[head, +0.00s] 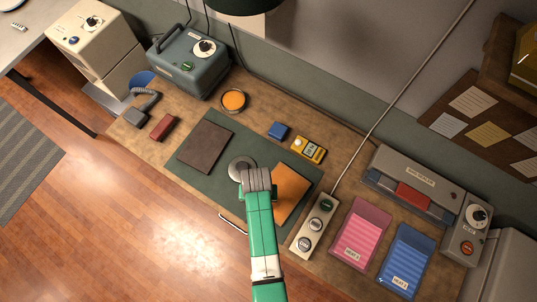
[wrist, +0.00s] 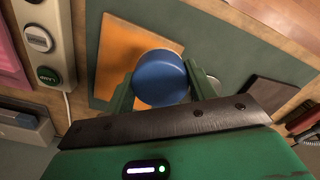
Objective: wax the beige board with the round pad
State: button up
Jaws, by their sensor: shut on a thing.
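My gripper (head: 257,182) is shut on a round blue pad (wrist: 160,77), which sits between its two green fingers in the wrist view. The arm hides the pad in the head view. The pad is over an orange-tan board (head: 293,192), the lightest board here, which also shows in the wrist view (wrist: 125,50). I cannot tell whether the pad touches it. The board lies on the right part of a dark green mat (head: 190,170). A dark brown board (head: 205,146) lies on the mat's left part. A round tin of orange stuff (head: 233,100) stands behind the mat.
A grey disc (head: 241,168) lies on the mat beside my gripper. A switch strip (head: 315,225) is close right of the board. Pink (head: 361,234) and blue (head: 407,262) packs lie farther right. A blue block (head: 278,130) and yellow meter (head: 308,149) stand behind.

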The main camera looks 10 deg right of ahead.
jog(key=shift+f+b, duration=3.95)
jog(key=shift+f, duration=0.2)
jog(key=shift+w+d+r, duration=0.15)
jog(key=shift+r, duration=0.15)
jog(key=shift+w+d+r, duration=0.15)
jog(key=shift+w+d, duration=0.15)
jog(key=shift+w, duration=0.05)
jog(key=shift+s+a+p, duration=0.2)
jog(key=shift+p, duration=0.25)
jog(key=shift+s+a+r+p, duration=0.4)
jog(key=shift+s+a+p, duration=0.05)
jog(key=shift+s+p, duration=0.1)
jog(key=shift+w+d+r+p, duration=0.15)
jog(key=shift+r+p, duration=0.25)
jog(key=shift+r, duration=0.15)
jog(key=shift+w+d+r+p, duration=0.15)
jog(key=shift+r+p, duration=0.2)
jog(key=shift+r, duration=0.2)
jog(key=shift+a+r+p, duration=0.1)
jog(key=shift+r+p, duration=0.3)
notch_tip(320, 180, up, 4)
jog(key=p, duration=0.4)
jog(key=shift+f, duration=0.1)
